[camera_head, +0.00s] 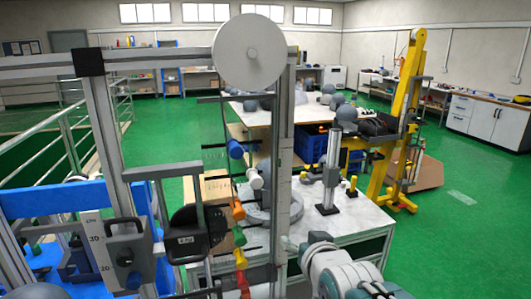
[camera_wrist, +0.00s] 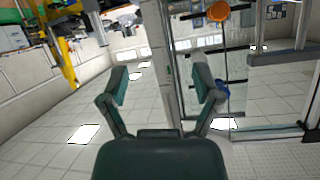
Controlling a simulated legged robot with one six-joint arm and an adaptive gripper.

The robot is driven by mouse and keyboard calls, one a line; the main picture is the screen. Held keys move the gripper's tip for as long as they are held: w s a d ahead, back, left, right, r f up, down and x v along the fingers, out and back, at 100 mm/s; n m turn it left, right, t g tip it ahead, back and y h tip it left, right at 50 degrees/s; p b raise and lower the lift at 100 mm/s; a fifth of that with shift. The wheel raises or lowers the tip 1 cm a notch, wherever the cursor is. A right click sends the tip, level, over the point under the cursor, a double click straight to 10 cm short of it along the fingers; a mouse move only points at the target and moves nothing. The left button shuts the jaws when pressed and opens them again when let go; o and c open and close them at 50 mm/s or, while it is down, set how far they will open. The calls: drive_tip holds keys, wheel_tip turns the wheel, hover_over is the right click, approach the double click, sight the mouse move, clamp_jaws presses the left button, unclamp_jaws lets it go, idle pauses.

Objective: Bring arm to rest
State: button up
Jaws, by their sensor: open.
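My gripper (camera_wrist: 162,86) shows in the wrist view with its two dark green fingers spread wide. Nothing is between the fingertips. Behind them are the tower's grey upright post and, to its right, coloured parts: an orange one (camera_wrist: 217,11) and a blue one (camera_wrist: 221,92). In the head view, part of my white and grey arm (camera_head: 343,272) shows at the bottom, right of the tower's post. I cannot make out the gripper's fingers there.
The drop tower's metal frame (camera_head: 107,135) fills the left and middle, with a white pulley disc (camera_head: 249,51) on top. A white table (camera_head: 349,222) with a small stand (camera_head: 331,165) is close ahead. A yellow machine (camera_head: 408,90) stands further right. Green floor (camera_head: 470,215) at right is clear.

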drive_tip(key=s+d+f+g+h, duration=0.1)
drive_tip(key=s+d+f+g, duration=0.2)
drive_tip(key=s, duration=0.6)
drive_tip(key=s+d+f+g+h, duration=0.1)
drive_tip(key=s+d+f+g, duration=0.2)
drive_tip(key=s, duration=0.5)
drive_tip(key=shift+s+d+f+g+h, duration=0.25)
drive_tip(key=shift+s+d+g+h, duration=0.1)
drive_tip(key=shift+d+g, duration=0.6)
